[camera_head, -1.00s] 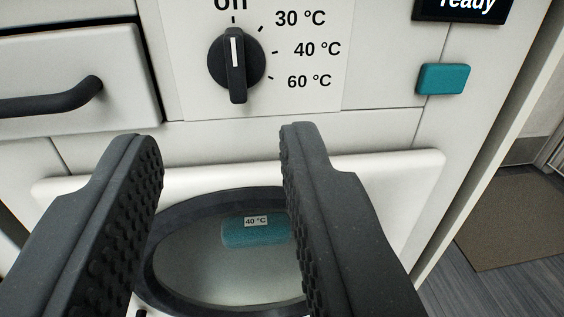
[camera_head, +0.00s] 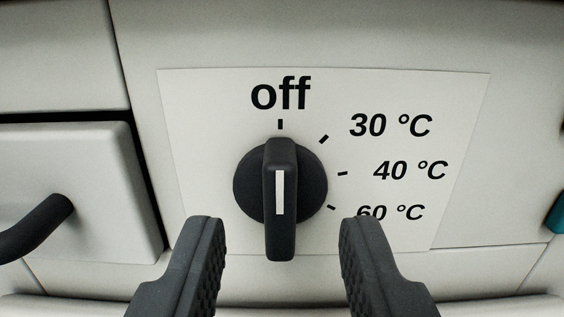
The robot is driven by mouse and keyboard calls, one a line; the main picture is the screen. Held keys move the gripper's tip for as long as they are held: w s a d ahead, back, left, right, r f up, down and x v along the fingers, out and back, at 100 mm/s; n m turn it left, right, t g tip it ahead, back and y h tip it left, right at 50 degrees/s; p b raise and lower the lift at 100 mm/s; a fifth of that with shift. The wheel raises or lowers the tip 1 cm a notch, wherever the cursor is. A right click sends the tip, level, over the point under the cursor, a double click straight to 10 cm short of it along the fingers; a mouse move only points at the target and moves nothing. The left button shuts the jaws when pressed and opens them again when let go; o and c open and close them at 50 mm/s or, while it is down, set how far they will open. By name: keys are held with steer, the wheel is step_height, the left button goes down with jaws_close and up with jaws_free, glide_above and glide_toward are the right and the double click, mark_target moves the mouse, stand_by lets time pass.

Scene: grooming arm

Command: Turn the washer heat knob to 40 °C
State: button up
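The black heat knob (camera_head: 281,195) is in the middle of the view on a white label panel (camera_head: 210,120). Its white pointer line stands upright, toward the "off" mark (camera_head: 280,94). The 40 °C mark (camera_head: 410,170) is to the right of the knob, between 30 °C (camera_head: 390,125) above and 60 °C (camera_head: 391,212) below. My gripper (camera_head: 282,232) is open and empty. Its two fingers are spread on either side of the knob's lower part, and neither appears to touch it. The right finger partly covers the 60 °C label.
A drawer front (camera_head: 75,190) with a dark curved handle (camera_head: 40,226) stands to the left of the panel. A teal button (camera_head: 556,213) shows at the right edge. The washer front around the panel is flat and free.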

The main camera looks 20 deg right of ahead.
mark_target(280, 201)
steer(key=shift+b+x, duration=0.35)
steer(key=shift+x, duration=1.2)
jaws_close()
